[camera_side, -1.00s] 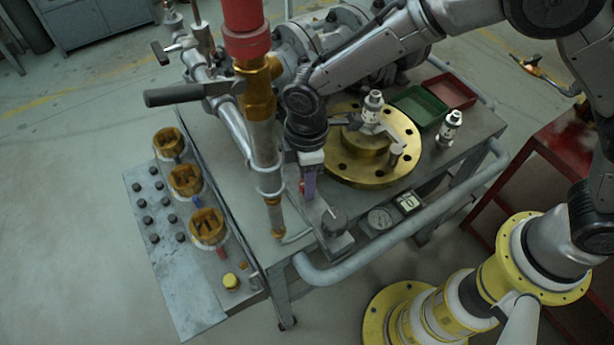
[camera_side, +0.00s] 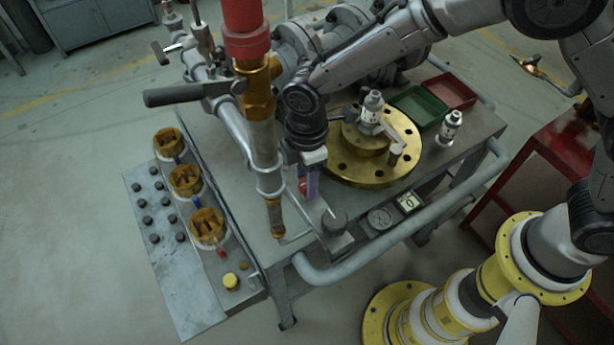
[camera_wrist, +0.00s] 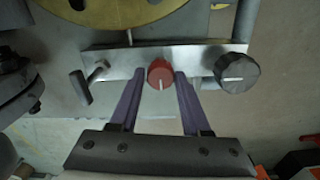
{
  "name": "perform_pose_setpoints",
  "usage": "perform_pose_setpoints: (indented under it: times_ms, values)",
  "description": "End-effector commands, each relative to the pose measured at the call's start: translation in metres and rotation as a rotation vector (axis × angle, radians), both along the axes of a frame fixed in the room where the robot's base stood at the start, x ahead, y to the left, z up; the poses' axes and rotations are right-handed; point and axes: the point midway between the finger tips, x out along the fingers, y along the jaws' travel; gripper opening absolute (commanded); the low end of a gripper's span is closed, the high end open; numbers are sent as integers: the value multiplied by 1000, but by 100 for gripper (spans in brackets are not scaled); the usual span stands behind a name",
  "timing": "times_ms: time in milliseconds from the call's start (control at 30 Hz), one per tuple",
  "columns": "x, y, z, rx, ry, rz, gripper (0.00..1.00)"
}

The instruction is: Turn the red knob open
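The red knob (camera_wrist: 159,74) sits on a grey metal bar in the wrist view, its white mark pointing roughly down. It also shows in the side view (camera_side: 302,187), partly hidden by my gripper. My gripper (camera_wrist: 159,79) has two purple fingers, one on each side of the knob, with the tips level with it. The fingers are apart, with a narrow gap seeming to show on each side of the knob. In the side view my gripper (camera_side: 313,183) points down at the front edge of the cart.
A black knob (camera_wrist: 237,72) is just right of the red one. A vertical pipe (camera_side: 262,150) stands left of my gripper. A brass flange (camera_side: 375,168) lies behind. A round gauge (camera_side: 380,218) and a small display (camera_side: 409,202) are to the right.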

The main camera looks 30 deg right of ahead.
Motion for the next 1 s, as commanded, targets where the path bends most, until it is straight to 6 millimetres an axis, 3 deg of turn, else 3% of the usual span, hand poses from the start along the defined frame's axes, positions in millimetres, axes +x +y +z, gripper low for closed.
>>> perform_pose_setpoints:
  times_ms: [33,100,133,533,667,1000]
  values:
    - [0,0,0,1,-1,0,58]
    - [0,0,0,0,0,0,71]
    - [0,0,0,0,0,-1,72]
    - [0,0,8,1,-1,-2,72]
    - [0,0,28,2,-2,-2,72]
    - [0,0,101,2,-2,-1,72]
